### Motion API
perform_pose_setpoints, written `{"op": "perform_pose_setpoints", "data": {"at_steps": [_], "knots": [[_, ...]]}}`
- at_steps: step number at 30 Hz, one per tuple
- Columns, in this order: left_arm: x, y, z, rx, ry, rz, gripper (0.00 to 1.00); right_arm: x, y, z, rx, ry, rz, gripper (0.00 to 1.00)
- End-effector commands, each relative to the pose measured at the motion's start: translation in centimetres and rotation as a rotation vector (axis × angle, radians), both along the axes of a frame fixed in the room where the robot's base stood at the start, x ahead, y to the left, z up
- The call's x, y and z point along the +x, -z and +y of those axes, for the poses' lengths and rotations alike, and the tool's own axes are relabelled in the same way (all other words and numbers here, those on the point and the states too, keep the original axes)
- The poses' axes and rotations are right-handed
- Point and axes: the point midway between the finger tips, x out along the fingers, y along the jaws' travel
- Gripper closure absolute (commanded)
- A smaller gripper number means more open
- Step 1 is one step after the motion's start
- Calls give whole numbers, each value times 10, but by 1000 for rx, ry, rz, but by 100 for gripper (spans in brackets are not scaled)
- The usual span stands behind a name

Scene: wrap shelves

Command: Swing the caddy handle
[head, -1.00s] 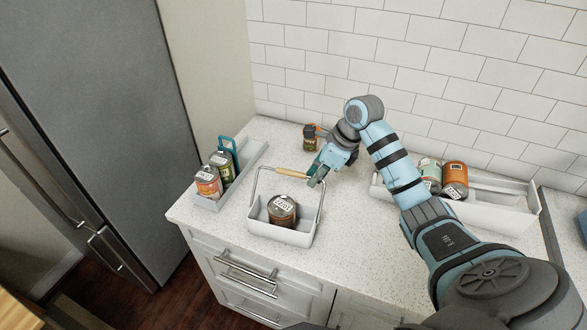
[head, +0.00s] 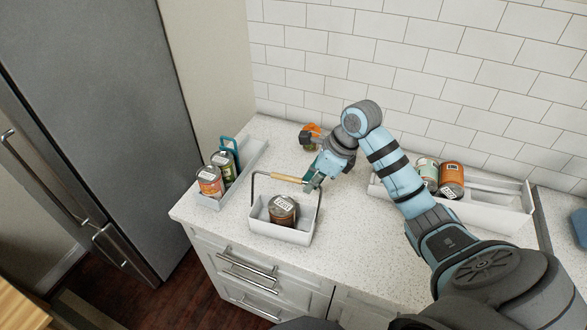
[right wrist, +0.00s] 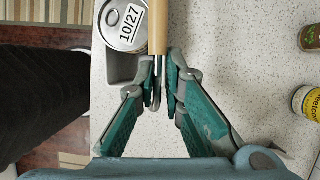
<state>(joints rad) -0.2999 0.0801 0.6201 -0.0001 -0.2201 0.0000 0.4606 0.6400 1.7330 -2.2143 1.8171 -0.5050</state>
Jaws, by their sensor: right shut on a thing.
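The caddy (head: 264,229) is a light grey open box on the counter with one labelled can (head: 283,207) in it. Its handle stands raised over the box, with a wooden grip (head: 287,177) between bent metal side rods. My right gripper (head: 309,184) is shut on the handle at the right end of the wooden grip. In the right wrist view, my right gripper's fingers (right wrist: 161,84) close around the metal rod just below the wooden grip (right wrist: 158,28), beside the can (right wrist: 125,25). My left gripper is not in view.
A narrow grey tray (head: 207,202) with several cans stands left of the caddy. A long white bin (head: 495,213) with cans stands at the right. An orange-topped item (head: 310,134) is behind my right gripper. The counter's front edge is close to the caddy.

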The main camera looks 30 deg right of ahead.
Motion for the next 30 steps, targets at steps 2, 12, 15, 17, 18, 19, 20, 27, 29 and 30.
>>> {"op": "perform_pose_setpoints", "data": {"at_steps": [2,12,15,17,18,19,20,27,29,30], "knots": [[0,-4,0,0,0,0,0,-3,-3,3,0,-1,1,96],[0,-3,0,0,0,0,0,-5,-3,5,-1,0,-1,96],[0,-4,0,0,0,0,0,-6,-3,7,-1,-1,-1,96],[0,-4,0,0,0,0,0,-8,-3,10,0,0,0,96],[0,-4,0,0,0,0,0,-10,-4,12,0,-1,1,96],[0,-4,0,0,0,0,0,-11,-4,13,-1,-2,0,96],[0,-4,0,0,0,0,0,-13,-4,15,0,-1,1,96],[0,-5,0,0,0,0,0,-22,-6,25,0,0,0,96],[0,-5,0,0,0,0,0,-22,-6,26,0,0,0,96],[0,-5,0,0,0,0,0,-22,-6,26,0,0,0,96]]}}
